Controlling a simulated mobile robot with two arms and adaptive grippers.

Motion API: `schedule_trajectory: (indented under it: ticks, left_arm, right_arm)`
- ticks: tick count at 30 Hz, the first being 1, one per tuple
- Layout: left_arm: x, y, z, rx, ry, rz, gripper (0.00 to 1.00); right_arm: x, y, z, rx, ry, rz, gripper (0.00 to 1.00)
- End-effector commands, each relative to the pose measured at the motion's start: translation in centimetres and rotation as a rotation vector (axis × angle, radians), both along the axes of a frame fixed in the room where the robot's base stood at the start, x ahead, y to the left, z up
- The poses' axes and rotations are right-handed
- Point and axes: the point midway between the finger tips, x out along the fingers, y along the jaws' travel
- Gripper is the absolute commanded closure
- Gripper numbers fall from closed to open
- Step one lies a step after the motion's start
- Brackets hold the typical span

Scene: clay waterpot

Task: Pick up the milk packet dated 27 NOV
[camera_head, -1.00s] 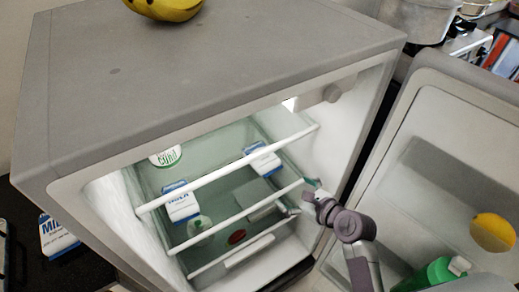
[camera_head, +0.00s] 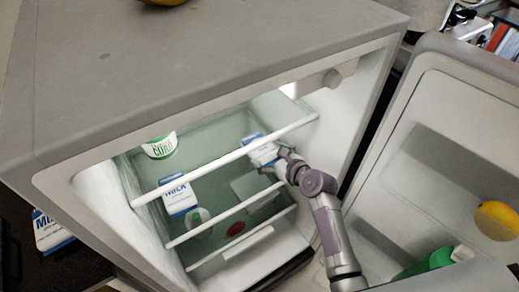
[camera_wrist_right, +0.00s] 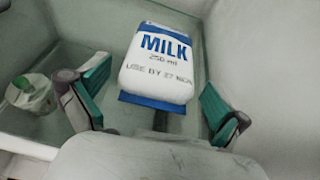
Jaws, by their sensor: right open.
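The milk packet with blue bands (camera_wrist_right: 160,62) reads "USE BY 27 NOV" in the right wrist view. In the head view a milk packet (camera_head: 263,152) stands at the right of the fridge's upper shelf, partly hidden by my right gripper (camera_head: 284,157). In the wrist view my right gripper (camera_wrist_right: 155,105) is open, with one green-padded finger to each side of the packet's lower end and gaps between. My left gripper is not in view.
Another milk packet (camera_head: 178,194) and a curd tub (camera_head: 160,146) are further left in the fridge. A white tub (camera_head: 198,220) sits lower. White shelf bars (camera_head: 225,162) cross the opening. The open door (camera_head: 450,140) is at the right. Another milk packet (camera_head: 50,232) is outside, left.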

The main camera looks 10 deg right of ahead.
Motion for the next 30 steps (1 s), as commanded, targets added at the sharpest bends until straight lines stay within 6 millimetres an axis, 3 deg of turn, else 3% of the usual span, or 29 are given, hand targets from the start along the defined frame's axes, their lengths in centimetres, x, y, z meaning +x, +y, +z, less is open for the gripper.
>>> schedule_trajectory:
  ticks: [6,14,24,30]
  left_arm:
    - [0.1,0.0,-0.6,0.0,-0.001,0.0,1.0]
    - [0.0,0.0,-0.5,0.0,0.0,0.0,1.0]
    - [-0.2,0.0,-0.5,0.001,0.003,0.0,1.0]
    - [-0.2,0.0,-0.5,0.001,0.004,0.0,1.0]
  right_arm:
    - [2.3,1.0,-0.9,0.0,0.0,0.0,0.0]
    - [2.4,1.0,-0.9,0.0,0.001,0.0,0.02]
    - [2.4,1.0,-0.9,0.0,0.001,0.0,0.58]
    - [2.4,1.0,-0.8,0.0,-0.002,-0.001,0.59]
